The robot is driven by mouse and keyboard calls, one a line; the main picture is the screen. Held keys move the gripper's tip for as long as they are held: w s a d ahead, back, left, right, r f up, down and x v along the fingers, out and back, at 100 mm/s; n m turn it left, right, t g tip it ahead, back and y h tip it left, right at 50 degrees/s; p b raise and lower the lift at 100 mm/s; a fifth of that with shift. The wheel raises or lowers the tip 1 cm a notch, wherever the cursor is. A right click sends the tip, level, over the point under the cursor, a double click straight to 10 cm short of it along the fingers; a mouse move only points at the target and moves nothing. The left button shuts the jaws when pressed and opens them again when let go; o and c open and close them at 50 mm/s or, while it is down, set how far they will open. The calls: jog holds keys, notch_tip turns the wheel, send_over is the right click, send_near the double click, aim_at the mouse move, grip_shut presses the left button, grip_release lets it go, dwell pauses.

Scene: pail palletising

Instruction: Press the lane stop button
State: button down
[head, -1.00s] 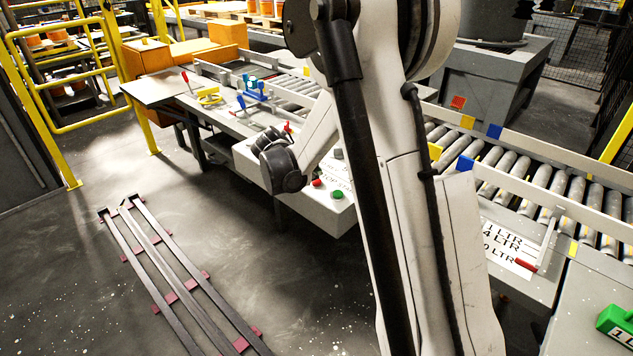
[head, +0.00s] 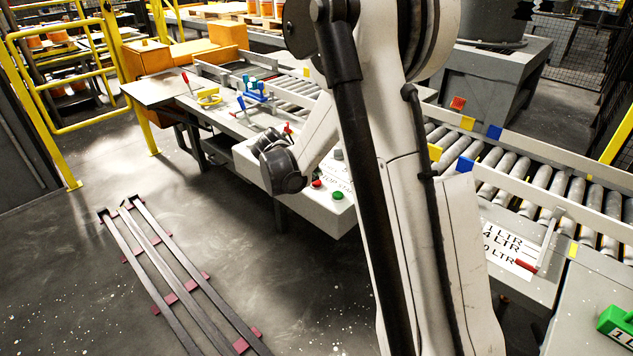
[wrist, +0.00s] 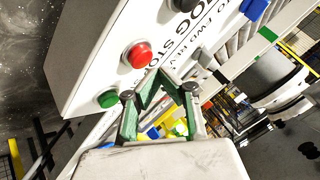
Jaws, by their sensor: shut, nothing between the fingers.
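The red button (wrist: 138,55) sits on a white control panel (wrist: 88,62) in the wrist view, between a green button (wrist: 108,98) and a dark button (wrist: 184,4). My gripper (wrist: 156,76) is shut and empty, its fingertips just below and right of the red button in the picture. I cannot tell whether they touch the panel. In the head view the red button (head: 317,183) and green button (head: 338,196) show on the panel's face, right of my dark wrist joint. My arm hides part of the panel there, and the fingers are not clear.
A roller conveyor (head: 510,185) runs behind and right of the panel.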

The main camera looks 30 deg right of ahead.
jog(key=shift+f, duration=0.15)
jog(key=shift+f+b, duration=0.3)
jog(key=shift+b, duration=0.2)
jog(key=shift+f+b, duration=0.4)
jog(key=shift+f, duration=0.1)
dwell(0.7)
jog(key=shift+r, duration=0.1)
jog(key=shift+r+p, duration=0.45)
jog(key=shift+r, duration=0.4)
jog(key=shift+r+p, duration=1.3)
jog(key=shift+r, duration=1.2)
